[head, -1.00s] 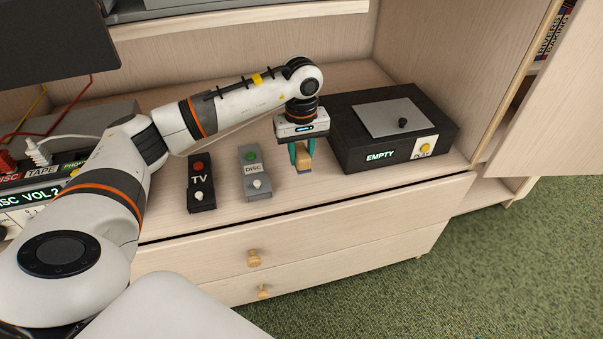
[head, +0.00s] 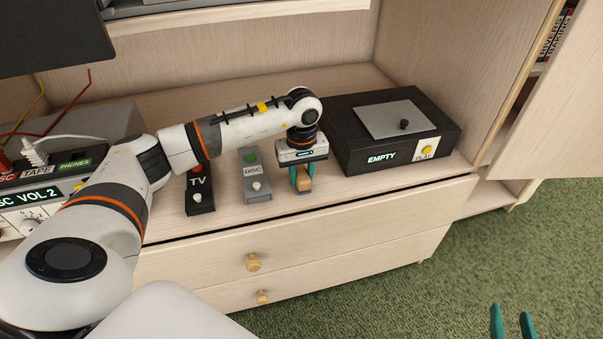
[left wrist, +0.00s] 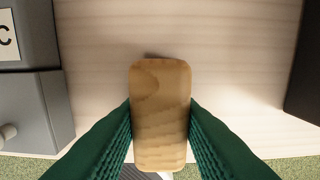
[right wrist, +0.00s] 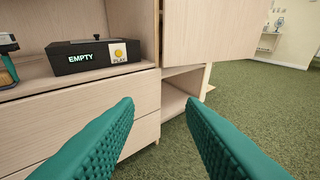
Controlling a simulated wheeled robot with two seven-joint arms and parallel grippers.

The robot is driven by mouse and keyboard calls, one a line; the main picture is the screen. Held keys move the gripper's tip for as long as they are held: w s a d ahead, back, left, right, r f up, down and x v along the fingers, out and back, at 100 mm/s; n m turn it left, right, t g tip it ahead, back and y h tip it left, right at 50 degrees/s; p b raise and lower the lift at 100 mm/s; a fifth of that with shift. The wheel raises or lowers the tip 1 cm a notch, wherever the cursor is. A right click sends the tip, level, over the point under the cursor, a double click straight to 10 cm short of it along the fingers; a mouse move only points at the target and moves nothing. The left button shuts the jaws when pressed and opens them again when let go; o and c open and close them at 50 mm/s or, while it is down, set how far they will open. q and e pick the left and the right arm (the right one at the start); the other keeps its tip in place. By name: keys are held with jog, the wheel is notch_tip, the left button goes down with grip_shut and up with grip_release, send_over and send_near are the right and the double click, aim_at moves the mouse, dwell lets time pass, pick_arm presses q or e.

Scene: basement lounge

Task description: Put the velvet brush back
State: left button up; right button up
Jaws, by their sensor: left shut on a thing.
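The velvet brush (head: 304,183) is a small block with a wooden back. My left gripper (head: 302,180) is shut on it, at the cabinet top between the grey DISC box and the black EMPTY box. In the left wrist view the brush's wooden back (left wrist: 160,115) sits between the green fingers (left wrist: 160,130). I cannot tell whether its underside touches the surface. My right gripper (right wrist: 160,120) is open and empty in front of the cabinet, over the green carpet; its fingertips also show at the lower right of the head view (head: 512,322).
The cabinet top (head: 345,185) holds the black TV box (head: 201,200), the grey DISC box (head: 256,186) and the black EMPTY box (head: 365,158) with its yellow PLAY button. Wired audio gear (head: 60,180) stands at the left. Two drawers (head: 330,240) are shut below. A door panel (head: 550,120) is at the right.

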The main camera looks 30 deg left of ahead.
pick_arm(q)
jog(key=o, duration=0.9)
jog(key=shift+o, duration=0.2)
jog(key=shift+r, duration=0.1)
